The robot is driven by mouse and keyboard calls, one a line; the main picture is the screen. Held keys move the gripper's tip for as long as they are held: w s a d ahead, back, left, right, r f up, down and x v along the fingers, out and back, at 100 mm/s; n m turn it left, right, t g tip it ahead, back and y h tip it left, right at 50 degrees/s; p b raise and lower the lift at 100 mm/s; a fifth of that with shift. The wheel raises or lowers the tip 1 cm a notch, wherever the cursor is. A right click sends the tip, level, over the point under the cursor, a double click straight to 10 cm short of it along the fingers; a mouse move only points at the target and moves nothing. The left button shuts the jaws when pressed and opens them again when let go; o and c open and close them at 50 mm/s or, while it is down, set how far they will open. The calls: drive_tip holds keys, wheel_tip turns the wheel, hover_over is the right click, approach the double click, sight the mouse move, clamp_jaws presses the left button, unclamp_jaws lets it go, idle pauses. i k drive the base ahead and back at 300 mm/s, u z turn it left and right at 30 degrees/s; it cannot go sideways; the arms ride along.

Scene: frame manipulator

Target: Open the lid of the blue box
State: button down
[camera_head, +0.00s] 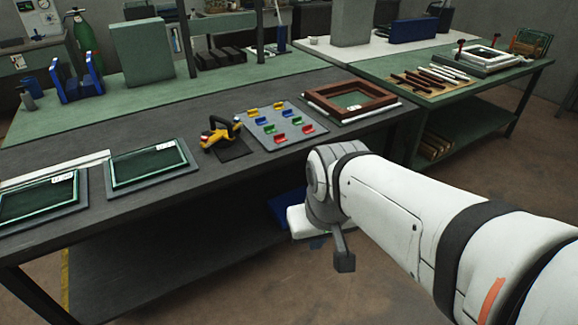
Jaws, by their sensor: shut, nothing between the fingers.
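A blue box (286,207) shows in part below the front edge of the dark workbench, left of my wrist. My arm's white and grey wrist hides most of it, so its lid and the state of the lid cannot be seen. My gripper (344,262) hangs down below the wrist, to the right of and lower than the visible blue part. It is small and dark in this view; it is shut and holds nothing. I cannot tell how far it is from the box.
The dark workbench (60,160) holds framed panels, a yellow clamp tool (218,135), a grey board (297,138) with coloured clips and a brown frame (349,99). Another blue block (413,30) lies on the white table behind. Bare floor shows below my gripper.

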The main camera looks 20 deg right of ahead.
sight(280, 204)
drive_tip(key=z, duration=0.05)
drive_tip(key=i, duration=1)
drive_tip(key=z, duration=0.05)
